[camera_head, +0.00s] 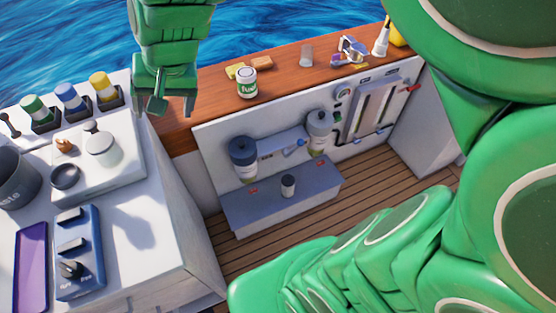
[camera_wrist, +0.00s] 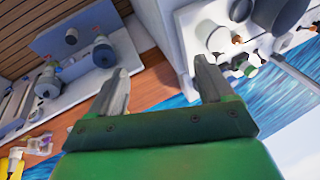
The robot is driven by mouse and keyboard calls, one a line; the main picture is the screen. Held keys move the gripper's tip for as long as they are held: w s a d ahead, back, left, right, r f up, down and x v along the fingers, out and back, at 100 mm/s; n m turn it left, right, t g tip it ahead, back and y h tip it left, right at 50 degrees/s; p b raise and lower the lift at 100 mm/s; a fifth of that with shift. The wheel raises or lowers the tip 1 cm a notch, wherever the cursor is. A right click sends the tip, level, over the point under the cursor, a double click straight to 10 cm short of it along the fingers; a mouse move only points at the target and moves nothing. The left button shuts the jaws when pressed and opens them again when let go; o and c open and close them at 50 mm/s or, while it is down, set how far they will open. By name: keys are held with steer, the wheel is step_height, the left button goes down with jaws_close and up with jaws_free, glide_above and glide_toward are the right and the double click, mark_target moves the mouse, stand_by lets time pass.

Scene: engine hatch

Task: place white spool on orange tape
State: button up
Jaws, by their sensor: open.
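A short white cylinder (camera_head: 102,152), which looks like the white spool, stands on the raised white tray on the left counter. A small orange-brown item (camera_head: 64,146) sits left of it; I cannot tell whether this is the orange tape. A dark ring (camera_head: 65,177) lies in front of that item. My gripper (camera_head: 170,105) is open and empty, fingers pointing down, right of the tray and near the counter's back right corner. In the wrist view, nothing shows between my spread fingertips (camera_wrist: 157,72).
Green (camera_head: 37,110), blue (camera_head: 70,99) and yellow-topped (camera_head: 103,90) bottles stand behind the tray. A dark bucket (camera_head: 16,178) is at far left. A blue switch panel (camera_head: 78,255) is in front. The wooden ledge holds a white jar (camera_head: 247,83) and a clear cylinder (camera_head: 306,55).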

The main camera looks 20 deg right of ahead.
steer(key=s+d+f+n+g+h, duration=0.1)
steer(key=s+d+f+g, duration=0.1)
steer(key=s+d, duration=0.6)
steer(key=s+d+f+g+h, duration=0.2)
steer(key=s+d, duration=0.6)
steer(key=s, duration=0.4)
steer(key=shift+s+f+n+g, duration=0.3)
steer(key=shift+f+n, duration=0.1)
steer(key=shift+f, duration=0.4)
steer(key=shift+a, duration=0.1)
